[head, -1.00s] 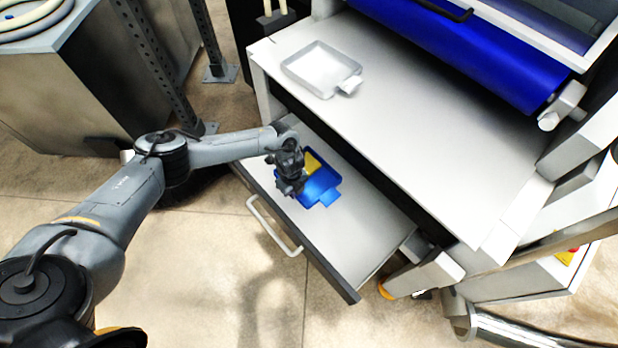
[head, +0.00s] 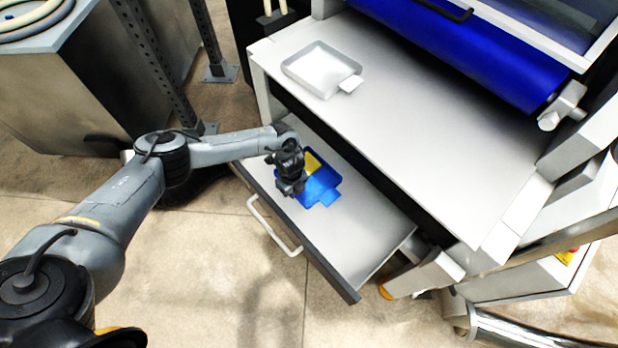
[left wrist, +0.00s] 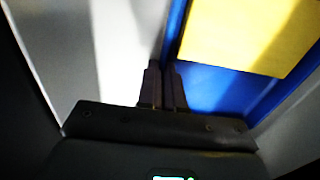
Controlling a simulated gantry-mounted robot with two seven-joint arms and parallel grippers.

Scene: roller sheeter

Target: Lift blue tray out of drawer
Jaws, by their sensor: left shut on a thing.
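The blue tray (head: 322,188) sits in the open drawer (head: 352,235), with a yellow piece (head: 312,163) inside it. My left gripper (head: 291,187) is at the tray's left side, pointing down. In the left wrist view the fingers (left wrist: 164,88) are close together at the edge of the blue tray (left wrist: 215,85), shut on its wall. The yellow piece (left wrist: 250,32) lies in the tray there. The gripper hides part of the tray's left side in the head view. My right gripper is not in view.
A white tray (head: 293,70) with a tab rests on the machine's flat table (head: 400,130) above the drawer. The drawer has a pale handle (head: 273,228) at its front. A blue roller (head: 465,50) is at the back. A grey cabinet (head: 60,100) and a dark post stand left.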

